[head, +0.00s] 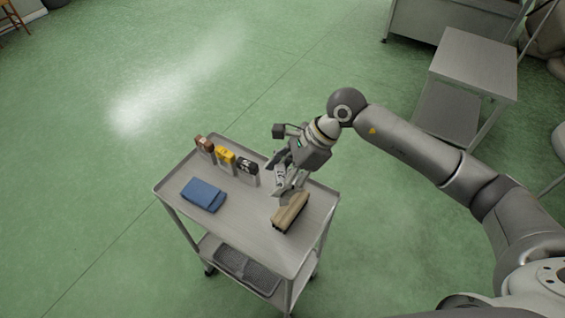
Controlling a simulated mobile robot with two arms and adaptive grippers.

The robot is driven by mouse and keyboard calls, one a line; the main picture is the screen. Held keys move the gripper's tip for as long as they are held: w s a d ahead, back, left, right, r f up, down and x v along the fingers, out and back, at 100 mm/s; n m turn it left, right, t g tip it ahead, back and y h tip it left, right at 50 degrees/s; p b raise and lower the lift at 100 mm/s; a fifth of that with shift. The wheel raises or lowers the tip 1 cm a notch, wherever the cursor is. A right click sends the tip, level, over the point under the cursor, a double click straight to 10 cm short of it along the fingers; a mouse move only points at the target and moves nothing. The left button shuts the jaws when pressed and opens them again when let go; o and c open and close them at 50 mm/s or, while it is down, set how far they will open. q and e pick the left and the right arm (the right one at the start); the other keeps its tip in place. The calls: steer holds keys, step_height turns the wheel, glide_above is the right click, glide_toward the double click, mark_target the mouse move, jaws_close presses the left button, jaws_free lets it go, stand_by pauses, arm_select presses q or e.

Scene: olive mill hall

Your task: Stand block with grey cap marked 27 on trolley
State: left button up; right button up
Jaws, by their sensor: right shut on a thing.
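My right gripper (279,174) is over the right half of the grey trolley (236,222), shut on a small pale grey block (280,180) with a dark mark, too small to read. The gripper's fingers partly hide the block. I cannot tell whether its foot touches the trolley top. Three blocks stand in a row along the trolley's back edge: one with a brown cap (204,143), one with a yellow cap (226,154) and one with a black cap (248,166). My left gripper is not in view.
A folded blue cloth (203,195) lies on the trolley's left part. A wooden brush (291,212) lies close in front of the right gripper. A dark tray (247,270) is on the lower shelf. A metal table (475,64) stands at the back right.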

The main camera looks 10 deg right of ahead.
mark_target(281, 164)
steer(key=w+m+t, duration=0.2)
steer(key=m, duration=0.1)
steer(key=w+m, duration=0.1)
steer(key=m, duration=0.1)
steer(key=shift+d+f+t+h+b, duration=0.2)
steer(key=shift+f+t+h+b, duration=0.1)
steer(key=shift+t+h, duration=0.1)
steer(key=shift+w+d+m+t+h, duration=0.25)
steer(key=shift+w+m+t+h, duration=0.25)
steer(key=shift+m, duration=0.7)
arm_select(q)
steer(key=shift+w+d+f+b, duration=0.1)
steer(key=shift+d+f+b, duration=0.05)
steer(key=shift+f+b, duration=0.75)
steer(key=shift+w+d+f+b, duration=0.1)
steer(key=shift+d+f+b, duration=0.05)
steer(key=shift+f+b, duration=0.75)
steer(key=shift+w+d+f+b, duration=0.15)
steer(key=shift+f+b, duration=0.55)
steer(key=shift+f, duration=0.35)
arm_select(e)
steer(key=shift+m, duration=0.5)
steer(key=shift+w+d+f, duration=0.1)
steer(key=shift+f, duration=1.2)
steer(key=shift+w+d+f, duration=0.1)
steer(key=shift+w+f, duration=0.05)
steer(key=shift+f, duration=1.2)
steer(key=shift+w+d+f, duration=0.1)
steer(key=shift+f, duration=1.2)
